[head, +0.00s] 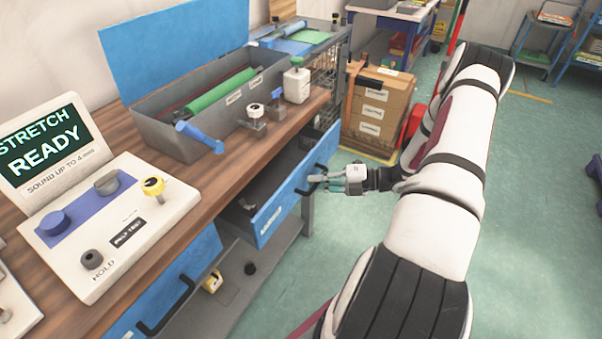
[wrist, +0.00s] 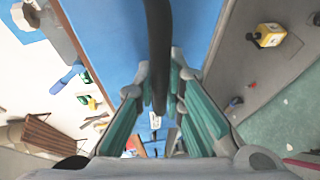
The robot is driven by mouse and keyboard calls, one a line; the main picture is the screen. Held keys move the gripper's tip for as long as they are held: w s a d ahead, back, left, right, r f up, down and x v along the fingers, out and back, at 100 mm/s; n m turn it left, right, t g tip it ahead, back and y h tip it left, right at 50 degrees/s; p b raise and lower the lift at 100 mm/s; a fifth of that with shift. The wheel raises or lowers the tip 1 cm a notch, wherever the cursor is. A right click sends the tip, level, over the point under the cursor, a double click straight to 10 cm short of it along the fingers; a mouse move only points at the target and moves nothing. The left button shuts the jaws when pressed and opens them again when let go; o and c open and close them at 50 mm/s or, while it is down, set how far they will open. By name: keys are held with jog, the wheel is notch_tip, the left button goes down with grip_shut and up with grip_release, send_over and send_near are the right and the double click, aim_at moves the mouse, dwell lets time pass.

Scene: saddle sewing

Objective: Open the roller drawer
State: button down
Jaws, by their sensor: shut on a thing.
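The roller drawer (head: 274,213) has a blue front and stands partly pulled out from under the wooden bench top in the head view. Part of its dark grey interior (head: 262,187) shows behind the front. Its black bar handle (wrist: 158,45) runs between my fingers in the wrist view, with the blue front behind it. My gripper (head: 325,179) is at the drawer front, shut on the handle, with teal pads on either side of the bar. The fingers partly hide the handle in the head view.
Another blue front with a black handle (head: 168,302) is at lower left. A lower shelf (head: 235,300) holds a yellow object (head: 213,280). A grey bin with a green roller (head: 222,90) stands on the bench. Stacked cardboard boxes (head: 377,108) stand beyond the drawer. Green floor at right is clear.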

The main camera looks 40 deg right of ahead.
jog(key=s+d, duration=0.5)
jog(key=s, duration=1)
jog(key=shift+d, duration=0.2)
jog(key=c, duration=1.7)
grip_release()
jog(key=shift+o, duration=0.2)
jog(key=v, duration=1.2)
jog(key=shift+w+r, duration=0.1)
